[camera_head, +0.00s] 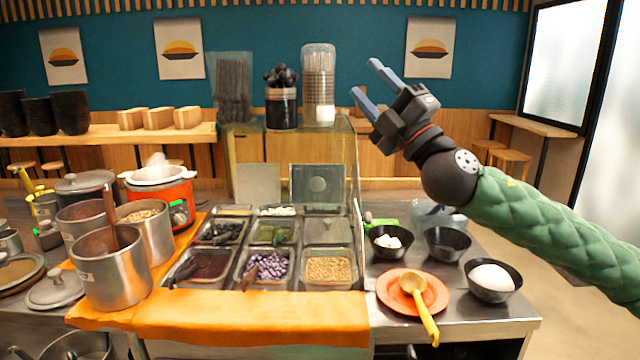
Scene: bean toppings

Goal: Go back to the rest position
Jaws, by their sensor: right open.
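My right gripper (372,88) is raised in the air above the right part of the counter, its two blue-grey fingers spread apart with nothing between them. The green-sleeved right arm comes in from the right edge and points up and to the left. The gripper is well clear of the bowls and topping trays below it. My left gripper does not show in the head view.
Topping trays (328,269) fill the counter's middle, with metal pots (110,275) and a red cooker (176,200) at left. Black bowls (447,243) and an orange plate (388,290) with a yellow ladle (424,306) stand at right. An upright glass panel (356,190) lies between.

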